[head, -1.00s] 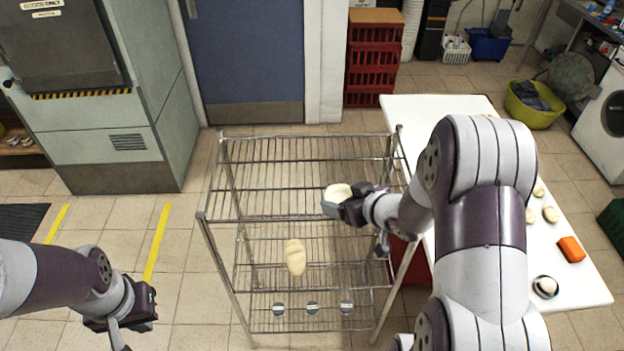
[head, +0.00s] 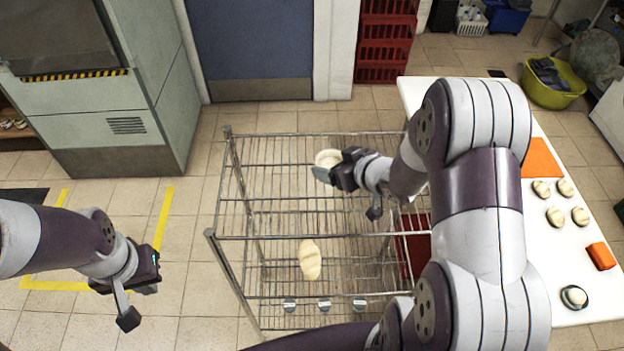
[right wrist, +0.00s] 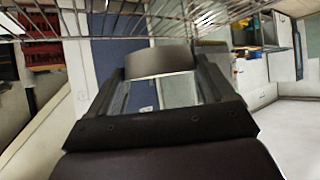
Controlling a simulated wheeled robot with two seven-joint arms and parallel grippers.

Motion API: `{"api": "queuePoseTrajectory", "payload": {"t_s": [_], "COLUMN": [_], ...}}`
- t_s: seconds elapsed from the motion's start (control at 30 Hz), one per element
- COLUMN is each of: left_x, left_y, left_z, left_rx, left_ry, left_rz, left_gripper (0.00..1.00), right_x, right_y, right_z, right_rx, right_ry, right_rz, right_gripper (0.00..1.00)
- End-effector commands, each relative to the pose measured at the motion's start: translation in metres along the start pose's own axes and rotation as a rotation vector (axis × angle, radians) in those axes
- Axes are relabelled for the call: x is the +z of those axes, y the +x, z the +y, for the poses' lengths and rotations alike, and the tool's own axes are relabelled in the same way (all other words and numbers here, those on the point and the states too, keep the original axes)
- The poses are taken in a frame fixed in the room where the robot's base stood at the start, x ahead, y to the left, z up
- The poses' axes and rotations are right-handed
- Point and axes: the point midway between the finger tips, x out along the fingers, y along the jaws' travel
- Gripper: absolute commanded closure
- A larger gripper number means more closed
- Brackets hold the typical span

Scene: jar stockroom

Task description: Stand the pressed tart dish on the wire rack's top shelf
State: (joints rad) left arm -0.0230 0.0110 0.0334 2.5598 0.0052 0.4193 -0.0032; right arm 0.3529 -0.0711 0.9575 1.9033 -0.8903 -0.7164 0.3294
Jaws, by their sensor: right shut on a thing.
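The tart dish (head: 328,158), pale cream inside, is in my right gripper (head: 326,171), over the back half of the wire rack's top shelf (head: 275,182). In the right wrist view the dish (right wrist: 160,62) shows as a grey band between the two fingers, with rack wires just above it in the picture. I cannot tell whether it touches the shelf. The top shelf looks otherwise bare. My left gripper (head: 145,286) hangs left of the rack, apart from it; its fingers are too unclear to read.
A pale oblong loaf (head: 311,262) and several small round grey-white things (head: 324,305) show on the rack below the top shelf. A white table (head: 570,318) with dough pieces and orange items stands right. Red crates (head: 385,45) stand behind.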

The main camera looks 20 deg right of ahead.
Motion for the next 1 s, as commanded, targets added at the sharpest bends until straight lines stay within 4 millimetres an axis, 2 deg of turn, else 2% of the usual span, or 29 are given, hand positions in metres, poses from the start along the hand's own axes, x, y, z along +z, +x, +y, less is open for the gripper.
{"api": "queuePoseTrajectory", "payload": {"t_s": [0.03,0.1,0.2,0.3,0.37,0.63,0.97,1.0], "left_x": [0.0,0.0,-0.001,-0.001,-0.001,-0.002,-0.002,-0.002], "left_y": [-0.001,-0.004,-0.008,-0.011,-0.011,-0.02,-0.015,-0.016], "left_z": [0.0,0.0,0.0,0.0,0.0,0.0,0.0,0.0], "left_rx": [0.0,0.0,0.0,0.0,0.0,0.0,0.0,0.0], "left_ry": [0.0,0.0,0.0,0.0,0.0,0.0,0.0,0.0], "left_rz": [0.0,0.0,0.0,0.0,0.0,0.0,0.0,0.0], "left_gripper": [1.0,1.0,1.0,1.0,1.0,1.0,1.0,1.0], "right_x": [0.003,0.007,0.012,0.015,0.017,0.049,0.054,0.053], "right_y": [0.012,0.028,0.046,0.059,0.063,0.086,0.089,0.089], "right_z": [-0.016,-0.035,-0.056,-0.069,-0.072,-0.073,-0.073,-0.073], "right_rx": [-0.009,-0.01,-0.008,-0.005,-0.003,0.0,0.0,0.0], "right_ry": [-0.004,-0.004,-0.005,-0.003,-0.003,0.0,-0.001,-0.001], "right_rz": [-0.002,-0.003,-0.003,-0.001,-0.001,-0.001,0.001,0.0], "right_gripper": [0.49,0.49,0.49,0.49,0.49,0.49,0.49,0.11]}}
